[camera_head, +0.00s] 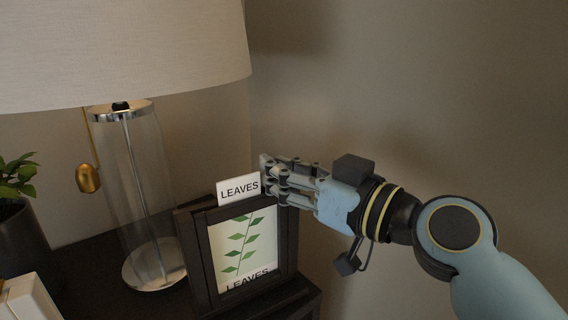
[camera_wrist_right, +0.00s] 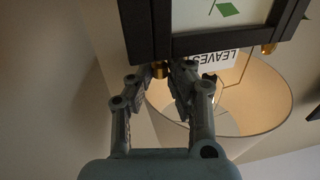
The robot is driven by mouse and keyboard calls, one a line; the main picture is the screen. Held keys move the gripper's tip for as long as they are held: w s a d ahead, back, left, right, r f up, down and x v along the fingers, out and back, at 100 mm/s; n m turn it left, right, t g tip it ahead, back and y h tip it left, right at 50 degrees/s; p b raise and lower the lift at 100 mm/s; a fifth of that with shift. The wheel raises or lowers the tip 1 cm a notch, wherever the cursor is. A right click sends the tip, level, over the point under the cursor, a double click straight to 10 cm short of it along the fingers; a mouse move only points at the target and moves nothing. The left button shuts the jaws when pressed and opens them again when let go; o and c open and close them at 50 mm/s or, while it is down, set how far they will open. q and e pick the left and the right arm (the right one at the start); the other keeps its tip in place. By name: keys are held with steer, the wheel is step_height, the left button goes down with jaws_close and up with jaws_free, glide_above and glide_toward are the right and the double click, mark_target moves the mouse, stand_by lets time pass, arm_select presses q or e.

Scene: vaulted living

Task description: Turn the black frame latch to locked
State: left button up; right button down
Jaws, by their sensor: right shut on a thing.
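The black frame (camera_head: 188,250) stands upright on the dark cabinet, holding a leaf print labelled LEAVES. It also fills the top of the right wrist view (camera_wrist_right: 205,42). My right gripper (camera_head: 268,178) reaches in from the right to the frame's upper right corner. In the right wrist view, its fingers (camera_wrist_right: 160,82) close around a small brass latch (camera_wrist_right: 159,70) at the frame's edge. The fingers hide the latch in the head view, and which way it is turned is unclear. My left gripper is in neither view.
A white LEAVES card (camera_head: 239,189) sticks up behind the frame's top edge. A glass lamp (camera_head: 150,190) with a brass pull (camera_head: 88,178) stands to the left. A potted plant (camera_head: 18,220) and a white object (camera_head: 30,300) are at the far left. Bare wall lies behind my right arm.

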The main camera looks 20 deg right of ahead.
steer(key=c, duration=1.5)
jaws_free()
steer(key=shift+c, duration=0.2)
